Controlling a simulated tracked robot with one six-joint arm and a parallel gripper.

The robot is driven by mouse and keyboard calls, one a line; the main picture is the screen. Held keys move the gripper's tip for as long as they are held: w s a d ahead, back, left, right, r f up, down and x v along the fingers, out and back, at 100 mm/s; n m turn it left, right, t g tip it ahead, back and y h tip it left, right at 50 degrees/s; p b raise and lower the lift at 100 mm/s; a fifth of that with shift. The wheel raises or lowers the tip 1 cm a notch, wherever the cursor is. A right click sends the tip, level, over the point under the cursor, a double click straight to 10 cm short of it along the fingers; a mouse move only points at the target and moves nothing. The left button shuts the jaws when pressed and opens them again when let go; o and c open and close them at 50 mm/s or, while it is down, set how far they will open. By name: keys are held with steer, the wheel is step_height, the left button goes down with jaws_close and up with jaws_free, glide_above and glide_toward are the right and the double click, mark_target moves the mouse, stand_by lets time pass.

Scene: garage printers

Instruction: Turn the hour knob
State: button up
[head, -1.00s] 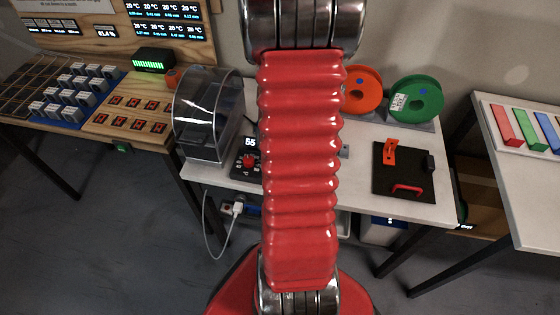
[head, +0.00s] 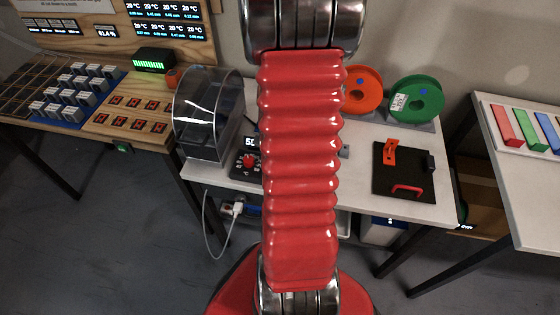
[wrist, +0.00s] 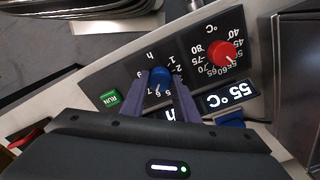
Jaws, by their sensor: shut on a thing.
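The hour knob (wrist: 160,74) is blue, on a dark control panel seen upside down in the wrist view, with white numbers around it and an "h" mark. My gripper (wrist: 163,88) is shut on this knob, one purple-grey finger at each side. A display marked h (wrist: 172,114) lies close by, mostly covered by my fingers, so its number cannot be read. In the head view my arm hides the gripper and the blue knob.
A red temperature knob (wrist: 222,52) and a display reading 55 °C (wrist: 230,96) sit beside it. A green RUN button (wrist: 110,98) is on the other side. A clear-lidded box (head: 208,115) stands left of the panel; orange (head: 363,90) and green (head: 416,98) spools stand right.

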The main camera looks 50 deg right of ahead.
steer(key=shift+w+m, duration=0.1)
steer(key=shift+m, duration=1.4)
steer(key=o, duration=1.1)
steer(key=shift+c, duration=0.2)
step_height(320, 180, up, 14)
steer(key=shift+f, duration=0.15)
